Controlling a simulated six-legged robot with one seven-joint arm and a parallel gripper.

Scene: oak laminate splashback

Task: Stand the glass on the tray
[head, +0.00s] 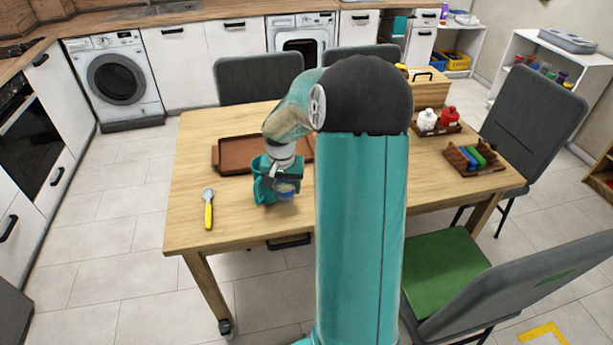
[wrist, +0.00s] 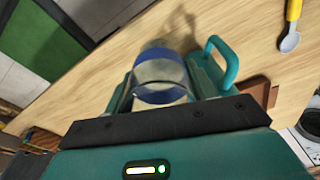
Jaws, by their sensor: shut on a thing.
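The glass (wrist: 160,75) is clear with a blue band and sits between the fingers of my gripper (wrist: 163,92) in the wrist view. My gripper is shut on it. In the head view my gripper (head: 277,188) is low over the front left of the table, and the glass (head: 285,188) shows only partly there. I cannot tell whether its base touches the table. The brown tray (head: 230,158) lies just behind my gripper, partly hidden by my arm. A corner of the tray (wrist: 262,92) shows in the wrist view.
A teal piece with a looped handle (wrist: 228,62) is close beside the glass, partly hidden. A yellow-handled spoon (head: 208,208) lies to the left on the wooden table (head: 185,195). Shakers (head: 428,120), a small rack (head: 472,158) and a wooden box (head: 430,92) stand at right. Chairs surround the table.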

